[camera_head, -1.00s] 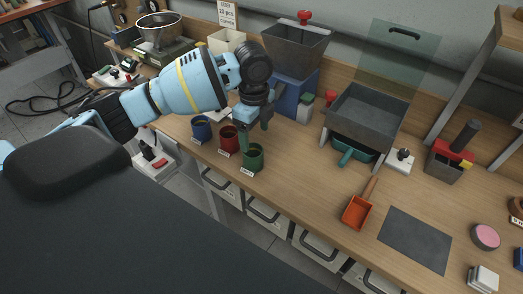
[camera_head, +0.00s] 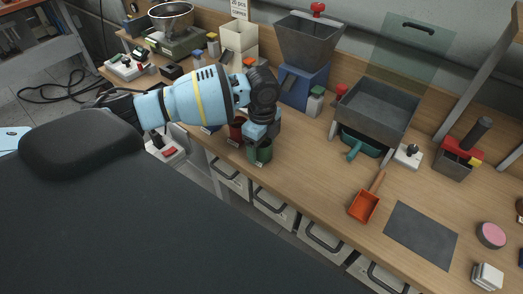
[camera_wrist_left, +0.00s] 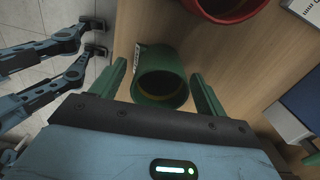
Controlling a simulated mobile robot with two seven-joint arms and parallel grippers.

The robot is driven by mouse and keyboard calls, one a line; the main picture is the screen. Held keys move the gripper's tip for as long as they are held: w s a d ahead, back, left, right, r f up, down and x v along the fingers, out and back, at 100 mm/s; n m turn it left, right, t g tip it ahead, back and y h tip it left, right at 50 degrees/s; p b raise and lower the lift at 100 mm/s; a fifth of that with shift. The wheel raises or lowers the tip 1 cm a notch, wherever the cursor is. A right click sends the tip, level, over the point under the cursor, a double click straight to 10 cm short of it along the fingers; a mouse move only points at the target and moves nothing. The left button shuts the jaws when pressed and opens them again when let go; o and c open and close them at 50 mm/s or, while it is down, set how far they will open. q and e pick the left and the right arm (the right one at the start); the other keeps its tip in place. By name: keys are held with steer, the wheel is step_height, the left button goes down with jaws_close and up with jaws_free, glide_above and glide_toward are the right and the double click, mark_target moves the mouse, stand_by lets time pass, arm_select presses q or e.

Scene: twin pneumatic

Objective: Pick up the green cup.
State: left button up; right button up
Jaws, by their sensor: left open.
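The green cup (camera_head: 261,152) stands upright on the wooden bench near its front edge. In the left wrist view the green cup (camera_wrist_left: 162,84) shows its open mouth, with a label on its side. My left gripper (camera_head: 260,140) is right at the cup. Its green fingers are apart in the left wrist view (camera_wrist_left: 160,85), one on each side of the cup, with a gap visible on each side. It holds nothing. Whether the fingers touch the cup cannot be told from the head view. My right gripper is not in view.
A red cup (camera_head: 237,128) stands just beside the green one, and a blue cup is mostly hidden behind my arm. A blue hopper stand (camera_head: 303,88) is behind. An orange scoop (camera_head: 364,204) and a grey mat (camera_head: 421,235) lie to the right.

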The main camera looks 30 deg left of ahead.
arm_select(q)
steer(key=shift+f, duration=0.2)
steer(key=c, duration=1.1)
steer(key=shift+o, duration=0.2)
steer(key=shift+r, duration=0.1)
steer(key=shift+r, duration=0.8)
steer(key=shift+s+r, duration=0.2)
steer(key=shift+r, duration=0.3)
steer(key=shift+s+r, duration=0.2)
steer(key=shift+r, duration=0.25)
steer(key=s+a+r+p, duration=0.1)
steer(key=s+a, duration=0.1)
steer(key=s, duration=1.3)
steer(key=shift+r, duration=0.2)
